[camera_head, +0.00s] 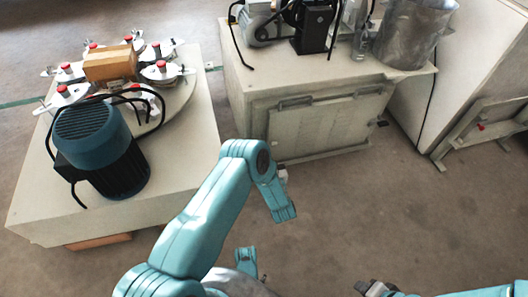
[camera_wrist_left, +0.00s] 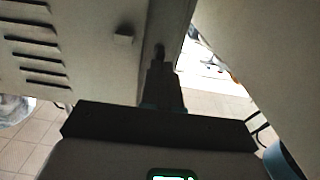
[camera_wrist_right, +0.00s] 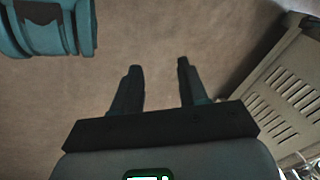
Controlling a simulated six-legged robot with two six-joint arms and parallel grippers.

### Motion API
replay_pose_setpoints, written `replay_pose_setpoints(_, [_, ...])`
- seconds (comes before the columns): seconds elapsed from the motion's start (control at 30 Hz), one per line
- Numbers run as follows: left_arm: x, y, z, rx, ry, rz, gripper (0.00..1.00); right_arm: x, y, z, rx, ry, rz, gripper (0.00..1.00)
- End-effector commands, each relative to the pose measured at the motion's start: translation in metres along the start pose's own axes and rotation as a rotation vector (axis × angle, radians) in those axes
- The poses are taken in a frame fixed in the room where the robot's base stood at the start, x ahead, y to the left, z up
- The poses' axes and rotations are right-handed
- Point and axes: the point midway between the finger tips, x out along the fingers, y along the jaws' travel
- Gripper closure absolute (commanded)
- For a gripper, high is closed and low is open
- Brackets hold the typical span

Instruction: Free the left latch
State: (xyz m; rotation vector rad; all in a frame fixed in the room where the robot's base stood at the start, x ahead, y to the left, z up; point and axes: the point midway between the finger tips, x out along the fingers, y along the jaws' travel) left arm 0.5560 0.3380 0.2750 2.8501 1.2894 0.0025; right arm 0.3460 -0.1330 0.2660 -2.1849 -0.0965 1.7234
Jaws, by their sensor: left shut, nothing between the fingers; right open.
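The grey cabinet (camera_head: 262,120) has a louvred door panel (camera_head: 325,125) on its front. Dark bars run along the panel's top edge, one at the left (camera_head: 297,101) and one at the right (camera_head: 373,88). I cannot tell which part is the left latch. In the left wrist view a small block (camera_wrist_left: 123,40) stands out from a grey panel with slots. My left gripper (camera_wrist_left: 161,55) is shut and empty, pointing at a pale edge just right of that block; touching or apart is unclear. My right gripper (camera_wrist_right: 155,72) is open and empty above the floor.
A low table (camera_head: 190,150) at the left carries a blue motor (camera_head: 90,135) and a round plate with red-capped clamps. A metal bucket (camera_head: 412,35) stands on the cabinet top. Bare floor (camera_head: 340,220) lies before the cabinet. A white cabinet (camera_head: 478,70) stands at the right.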

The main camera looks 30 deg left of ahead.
Motion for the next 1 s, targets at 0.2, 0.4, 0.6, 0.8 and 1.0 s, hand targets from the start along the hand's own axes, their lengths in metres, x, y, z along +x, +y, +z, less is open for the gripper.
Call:
replay_pose_setpoints(0.2, [0.011,-0.008,0.001,0.011,-0.02,-0.025,0.28,0.001,0.002,-0.002,0.008,0.004,0.002,0.57])
replay_pose_setpoints(0.4, [-0.008,-0.007,-0.001,0.01,-0.02,-0.022,0.23,-0.007,-0.001,0.002,0.009,-0.01,0.002,0.57])
replay_pose_setpoints(0.6, [-0.025,-0.001,0.001,0.009,-0.023,-0.012,0.23,-0.013,-0.003,0.005,0.012,-0.026,0.002,0.57])
replay_pose_setpoints(0.8, [-0.041,0.002,0.002,0.008,-0.025,-0.008,0.23,-0.019,-0.005,0.008,0.016,-0.041,0.003,0.57])
replay_pose_setpoints(1.0, [-0.056,0.001,0.002,0.009,-0.025,-0.008,0.23,-0.025,-0.007,0.012,0.019,-0.055,0.003,0.57])
